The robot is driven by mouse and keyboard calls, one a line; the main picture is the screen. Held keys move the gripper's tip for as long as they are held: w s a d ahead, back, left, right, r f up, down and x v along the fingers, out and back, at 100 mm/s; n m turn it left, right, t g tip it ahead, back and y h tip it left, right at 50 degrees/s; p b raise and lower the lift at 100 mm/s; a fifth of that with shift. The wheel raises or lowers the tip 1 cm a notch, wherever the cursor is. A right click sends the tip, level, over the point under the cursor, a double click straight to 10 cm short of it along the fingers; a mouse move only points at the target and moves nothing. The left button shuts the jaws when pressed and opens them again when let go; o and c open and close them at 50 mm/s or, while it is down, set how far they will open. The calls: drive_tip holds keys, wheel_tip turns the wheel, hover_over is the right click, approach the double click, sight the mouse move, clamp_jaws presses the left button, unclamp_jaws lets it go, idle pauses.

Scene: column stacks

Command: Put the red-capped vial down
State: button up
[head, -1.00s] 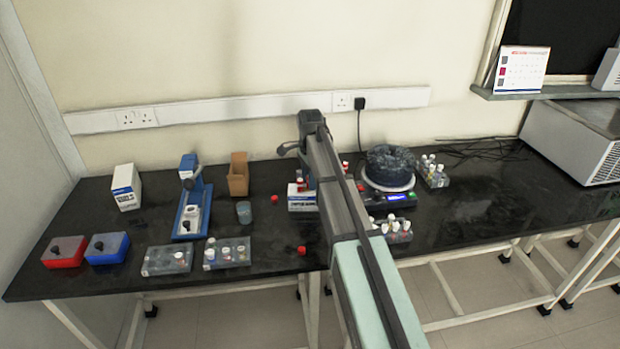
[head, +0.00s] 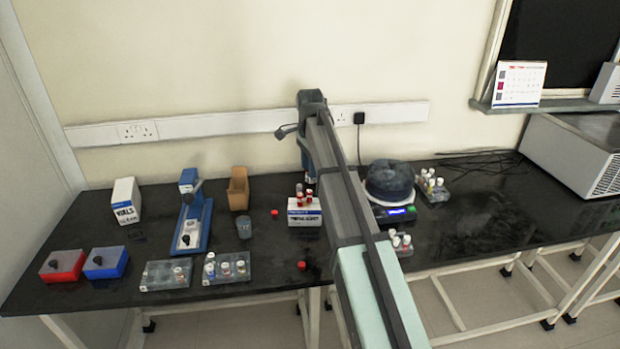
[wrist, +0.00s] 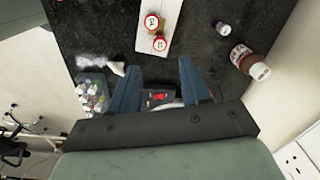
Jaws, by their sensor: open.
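In the head view my arm hides most of the gripper. I cannot tell which vial the task means.
Loose red caps lie on the bench, one behind-left of the box (head: 275,212) and one in front (head: 301,265). A round dark device (head: 389,183) and vial racks (head: 228,268) stand nearby. The wrist view shows a brown bottle (wrist: 246,61) beside the box.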

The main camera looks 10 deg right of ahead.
drive_tip(key=shift+r, duration=1.05)
